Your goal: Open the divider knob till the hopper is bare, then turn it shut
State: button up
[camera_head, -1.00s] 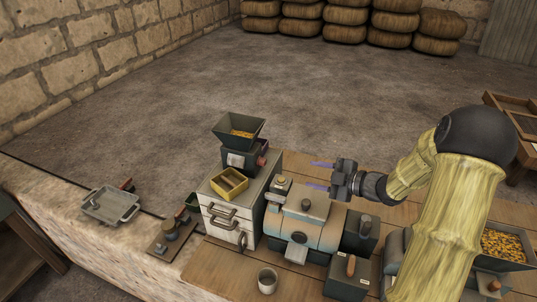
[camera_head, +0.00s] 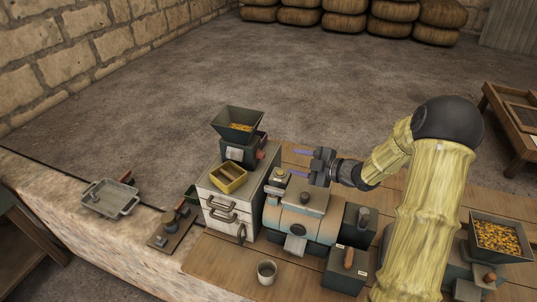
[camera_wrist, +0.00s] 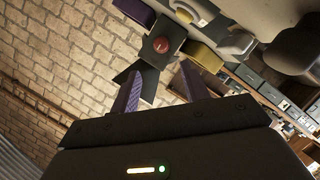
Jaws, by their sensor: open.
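The hopper (camera_head: 237,125) is a dark funnel with yellow grain in it, on top of the dark divider body (camera_head: 239,153). The reddish divider knob (camera_head: 262,154) sticks out on the right side of that body. In the wrist view the round red knob (camera_wrist: 161,45) faces me, ahead of the fingers. My gripper (camera_head: 302,167) is open and empty, its purple fingers pointing left toward the knob, with a gap between. The gripper also shows in the wrist view (camera_wrist: 160,90), its fingers spread below and either side of the knob.
A yellow tray (camera_head: 228,178) sits in front of the divider on a pale cabinet (camera_head: 222,213). A grain-filled bin (camera_head: 497,237) is at right, and a metal cup (camera_head: 266,272) in front.

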aim_at(264, 155)
jog(key=p+x, duration=0.1)
jog(key=x, duration=0.4)
jog(key=p+x, duration=0.1)
jog(key=x, duration=0.4)
jog(key=shift+a, duration=0.4)
jog(key=shift+w+a+f+p, duration=0.2)
jog(key=shift+w+a+p, duration=0.1)
jog(key=shift+w+a, duration=0.05)
jog(key=c, duration=1)
